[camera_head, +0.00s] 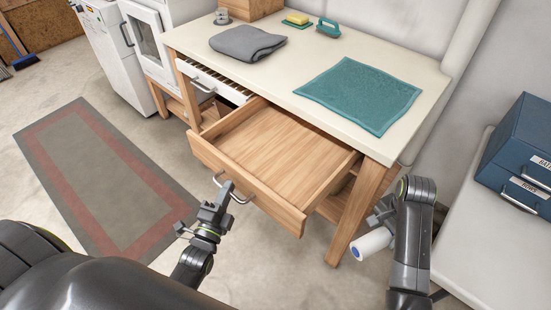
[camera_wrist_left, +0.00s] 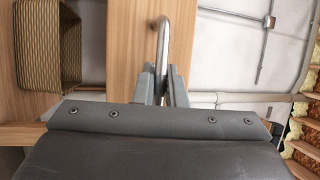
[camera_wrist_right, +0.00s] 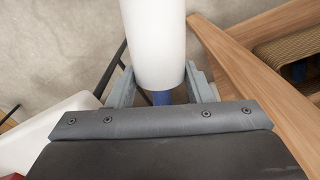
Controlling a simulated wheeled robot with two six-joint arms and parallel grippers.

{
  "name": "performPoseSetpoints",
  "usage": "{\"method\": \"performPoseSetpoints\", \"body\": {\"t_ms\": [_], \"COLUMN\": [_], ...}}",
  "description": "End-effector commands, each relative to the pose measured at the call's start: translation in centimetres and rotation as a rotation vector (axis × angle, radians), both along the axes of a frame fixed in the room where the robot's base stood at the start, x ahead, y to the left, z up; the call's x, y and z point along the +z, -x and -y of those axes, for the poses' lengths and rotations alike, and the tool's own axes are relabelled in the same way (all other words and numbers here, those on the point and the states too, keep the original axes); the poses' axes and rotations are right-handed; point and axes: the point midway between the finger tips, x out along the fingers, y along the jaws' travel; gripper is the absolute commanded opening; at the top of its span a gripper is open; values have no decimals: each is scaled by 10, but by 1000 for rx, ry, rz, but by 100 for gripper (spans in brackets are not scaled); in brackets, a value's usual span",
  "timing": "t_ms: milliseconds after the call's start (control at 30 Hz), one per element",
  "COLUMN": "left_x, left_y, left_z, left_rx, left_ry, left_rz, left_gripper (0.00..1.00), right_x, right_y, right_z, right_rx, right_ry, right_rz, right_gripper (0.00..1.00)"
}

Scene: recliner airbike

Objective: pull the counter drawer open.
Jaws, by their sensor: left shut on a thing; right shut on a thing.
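The counter drawer (camera_head: 280,157) is a light wooden box, pulled well out from under the pale countertop, and its inside looks empty. My left gripper (camera_head: 218,208) is shut on the metal bar handle (camera_head: 232,190) on the drawer's front. In the left wrist view the handle (camera_wrist_left: 161,50) stands between the two fingers. My right gripper (camera_head: 384,213) is to the right of the counter's front leg, shut on a white cylinder (camera_head: 371,244). The cylinder (camera_wrist_right: 155,40) also shows in the right wrist view, between the fingers.
On the counter (camera_head: 285,73) lie a grey cloth (camera_head: 247,43), a teal cloth (camera_head: 360,93), a sponge (camera_head: 297,19) and a teal-handled brush (camera_head: 328,28). Blue cabinets (camera_head: 520,155) stand at right. A rug (camera_head: 105,180) lies left.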

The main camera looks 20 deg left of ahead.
Motion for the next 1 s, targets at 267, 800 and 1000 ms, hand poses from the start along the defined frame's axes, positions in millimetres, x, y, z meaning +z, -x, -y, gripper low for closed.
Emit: {"method": "performPoseSetpoints", "body": {"t_ms": [267,800,1000], "left_x": [-2,-5,-13], "left_y": [0,11,47], "left_z": [0,0,2], "left_rx": [1,2,3], "left_ry": [0,0,-1], "left_rz": [-5,-4,-6], "left_gripper": [16,32,32], "right_x": [0,-3,-13], "right_y": [0,0,0], "right_z": [0,0,0], "right_rx": [0,0,0], "right_ry": [0,0,0], "right_rz": [0,0,0], "right_gripper": [25,25,25]}}
